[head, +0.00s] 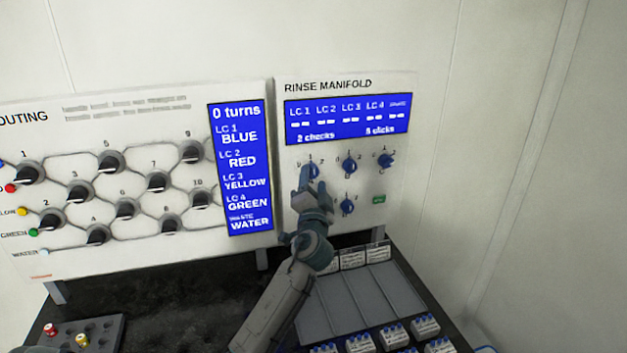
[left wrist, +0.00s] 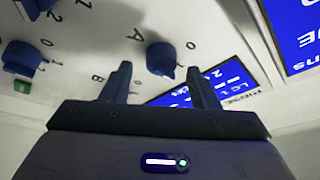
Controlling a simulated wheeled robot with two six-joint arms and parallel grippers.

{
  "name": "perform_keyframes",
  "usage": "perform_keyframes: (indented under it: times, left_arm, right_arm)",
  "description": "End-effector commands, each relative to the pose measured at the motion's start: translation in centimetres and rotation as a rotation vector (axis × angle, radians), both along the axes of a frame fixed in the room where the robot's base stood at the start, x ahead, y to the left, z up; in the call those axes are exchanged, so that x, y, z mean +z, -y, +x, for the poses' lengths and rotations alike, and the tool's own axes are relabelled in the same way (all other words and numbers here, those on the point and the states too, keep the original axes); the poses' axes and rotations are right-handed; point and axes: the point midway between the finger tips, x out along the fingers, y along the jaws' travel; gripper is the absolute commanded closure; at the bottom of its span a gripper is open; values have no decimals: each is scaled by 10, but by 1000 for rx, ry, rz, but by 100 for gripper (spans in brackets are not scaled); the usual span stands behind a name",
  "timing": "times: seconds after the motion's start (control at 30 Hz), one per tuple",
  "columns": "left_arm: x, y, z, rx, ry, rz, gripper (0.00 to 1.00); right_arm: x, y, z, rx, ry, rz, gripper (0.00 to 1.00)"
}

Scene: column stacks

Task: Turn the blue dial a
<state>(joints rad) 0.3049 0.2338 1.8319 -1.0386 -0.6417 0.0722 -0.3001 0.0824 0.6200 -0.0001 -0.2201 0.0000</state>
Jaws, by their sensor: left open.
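The rinse manifold panel (head: 300,155) on the wall side carries several blue dials. The upper left dial (head: 314,172) is partly hidden behind my left gripper (head: 308,180). In the left wrist view, a blue dial (left wrist: 162,58) with a letter A beside it lies between and just beyond the fingertips of my open left gripper (left wrist: 160,75). The fingers look apart from it, and nothing is held. Numbers 0, 1 and 2 surround the dial; its exact pointer setting is hard to read. My right gripper is not in view.
Other blue dials are close by: upper middle (head: 348,165), upper right (head: 386,161) and lower (head: 347,206). A green button (head: 378,199) sits at lower right. The routing panel (head: 120,255) with black knobs stands left. A grey tray (head: 350,300) lies below.

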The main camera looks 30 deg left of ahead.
Motion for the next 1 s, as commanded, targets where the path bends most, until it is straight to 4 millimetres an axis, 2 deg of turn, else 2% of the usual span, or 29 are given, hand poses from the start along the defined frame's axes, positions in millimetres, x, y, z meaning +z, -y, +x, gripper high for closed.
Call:
perform_keyframes:
  times: [0.2,0.43,0.6,1.0]
  left_arm:
    - [-17,24,-37,0,-1,-3,45]
    - [-26,43,-66,0,-1,-2,45]
    - [-27,48,-74,1,-1,0,45]
    - [-27,48,-74,1,-1,2,45]
  right_arm:
    - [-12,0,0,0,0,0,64]
    - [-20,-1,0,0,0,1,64]
    - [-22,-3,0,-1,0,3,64]
    - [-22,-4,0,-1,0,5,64]
